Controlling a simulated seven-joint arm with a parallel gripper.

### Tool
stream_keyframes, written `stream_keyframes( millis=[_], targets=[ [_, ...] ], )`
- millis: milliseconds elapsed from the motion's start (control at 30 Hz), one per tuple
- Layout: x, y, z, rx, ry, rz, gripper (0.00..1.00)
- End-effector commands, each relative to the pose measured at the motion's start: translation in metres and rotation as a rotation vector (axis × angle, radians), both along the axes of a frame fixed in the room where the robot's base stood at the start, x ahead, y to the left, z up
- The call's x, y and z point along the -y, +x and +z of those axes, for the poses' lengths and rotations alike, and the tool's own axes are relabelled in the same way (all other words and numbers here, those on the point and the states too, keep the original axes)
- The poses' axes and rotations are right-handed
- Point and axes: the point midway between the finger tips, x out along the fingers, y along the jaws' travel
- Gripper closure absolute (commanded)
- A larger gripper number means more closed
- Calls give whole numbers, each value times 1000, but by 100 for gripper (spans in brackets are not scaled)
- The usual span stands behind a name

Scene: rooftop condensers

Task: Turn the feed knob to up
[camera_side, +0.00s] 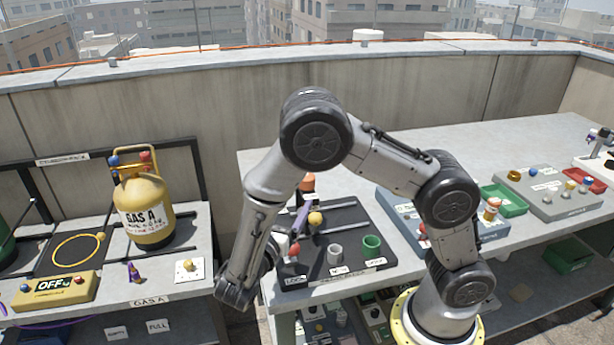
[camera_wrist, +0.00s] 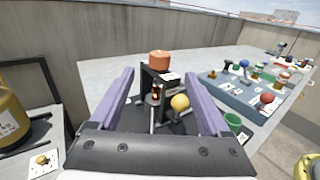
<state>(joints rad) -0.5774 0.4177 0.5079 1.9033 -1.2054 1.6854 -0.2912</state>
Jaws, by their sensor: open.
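My gripper (camera_wrist: 159,75) is open, its two purple fingers spread and empty in the wrist view. Beyond and between the fingers stands a dark stand with an orange-red cap (camera_wrist: 159,60) on top and a yellow ball (camera_wrist: 180,102) at its right. In the side view the orange cap (camera_side: 307,183) and yellow ball (camera_side: 315,218) show above a black mat (camera_side: 350,212); my forearm hides most of the gripper. I cannot tell which part is the feed knob, as no label reading feed is legible. No contact with the stand is visible.
A yellow GAS A cylinder (camera_side: 146,205) and a yellow OFF box (camera_side: 55,290) stand on the left bench. A grey panel (camera_side: 550,190) with knobs lies right. The back bench is clear.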

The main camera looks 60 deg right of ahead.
Motion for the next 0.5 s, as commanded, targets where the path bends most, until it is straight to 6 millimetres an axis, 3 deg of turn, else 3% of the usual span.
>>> stream_keyframes(
  millis=[500],
  targets=[
    [96,17,0,0,0,-4,19]
  ],
)
